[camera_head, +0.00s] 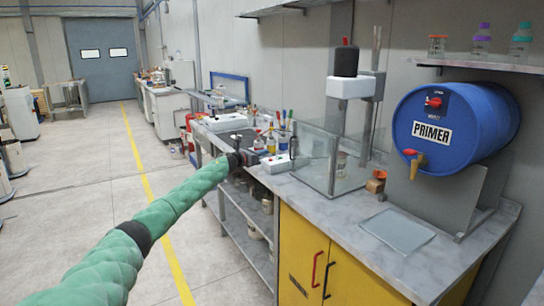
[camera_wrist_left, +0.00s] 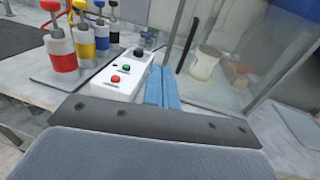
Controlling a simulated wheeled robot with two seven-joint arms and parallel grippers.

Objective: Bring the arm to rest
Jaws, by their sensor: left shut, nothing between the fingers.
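My left arm, in a green padded sleeve, reaches in from the lower left of the head view. Its dark left gripper (camera_head: 250,157) is at the near edge of the bench, beside the white button box (camera_head: 275,164). In the left wrist view, the two blue fingers of the left gripper (camera_wrist_left: 162,87) are pressed together with nothing between them. They point across the bench between the button box (camera_wrist_left: 122,74), which has a red and a green button, and the glass enclosure. My right gripper is in neither view.
A glass enclosure (camera_head: 313,158) with a beaker inside stands right of the gripper. Bottles with coloured tops (camera_wrist_left: 60,52) stand to its left. A blue PRIMER drum (camera_head: 455,127) and a glass plate (camera_head: 397,231) are farther right. The floor (camera_head: 90,190) left of the bench is open.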

